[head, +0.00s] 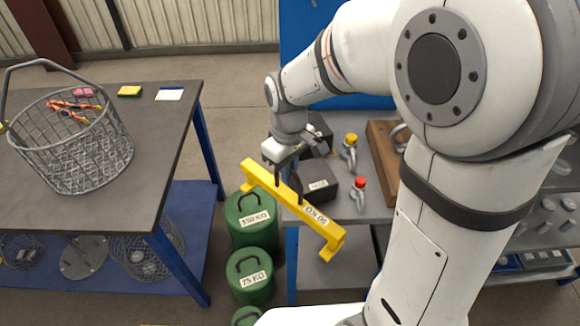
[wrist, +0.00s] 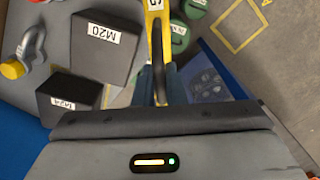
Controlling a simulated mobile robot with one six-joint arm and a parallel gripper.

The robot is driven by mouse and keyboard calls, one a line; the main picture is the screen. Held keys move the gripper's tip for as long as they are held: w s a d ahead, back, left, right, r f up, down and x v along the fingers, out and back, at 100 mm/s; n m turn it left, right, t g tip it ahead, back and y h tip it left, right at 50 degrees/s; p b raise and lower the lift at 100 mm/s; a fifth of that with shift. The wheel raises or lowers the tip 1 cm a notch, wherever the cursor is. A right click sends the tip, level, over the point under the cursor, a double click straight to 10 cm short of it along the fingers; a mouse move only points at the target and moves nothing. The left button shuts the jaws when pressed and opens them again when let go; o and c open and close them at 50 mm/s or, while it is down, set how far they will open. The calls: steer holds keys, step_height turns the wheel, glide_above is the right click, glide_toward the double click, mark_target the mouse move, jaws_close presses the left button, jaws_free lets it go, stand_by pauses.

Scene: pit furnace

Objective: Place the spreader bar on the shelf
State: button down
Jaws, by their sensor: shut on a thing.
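The yellow spreader bar (head: 292,205) carries a "50 KG" label and a hook-like foot at each end. My gripper (head: 287,175) is shut on it near its middle and holds it in the air, slanting down to the right, in front of the right-hand table's left edge. In the wrist view the bar (wrist: 157,35) runs away from the jaws at the top, its ends out of frame. A lower shelf (head: 325,272) shows under the right-hand table (head: 375,170). I cannot tell which shelf the task means.
Green weights (head: 252,225) stand on the floor below the bar. The left table (head: 165,140) holds a wire basket (head: 75,150). Dark boxes (head: 318,185), shackles (head: 350,150) and a wooden board (head: 385,150) crowd the right-hand table. A grey rack (head: 545,235) stands far right.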

steer(key=shift+f, duration=0.2)
steer(key=c, duration=1.5)
jaws_free()
step_height(320, 180, up, 13)
steer(key=s+d+f+m+t, duration=0.1)
steer(key=s+d+m, duration=0.3)
steer(key=s+d, duration=0.2)
steer(key=shift+s+d+f+m+t, duration=0.15)
steer(key=shift+s+d+m+t, duration=0.25)
steer(key=shift+d, duration=0.75)
steer(key=shift+o, duration=0.5)
steer(key=s+d+f+m+t, duration=0.1)
steer(key=s+d+f+m, duration=0.2)
steer(key=s+d, duration=0.1)
steer(key=shift+s+m, duration=0.3)
steer(key=shift+s, duration=0.45)
steer(key=shift+s+d+f, duration=0.1)
steer(key=shift+d, duration=0.05)
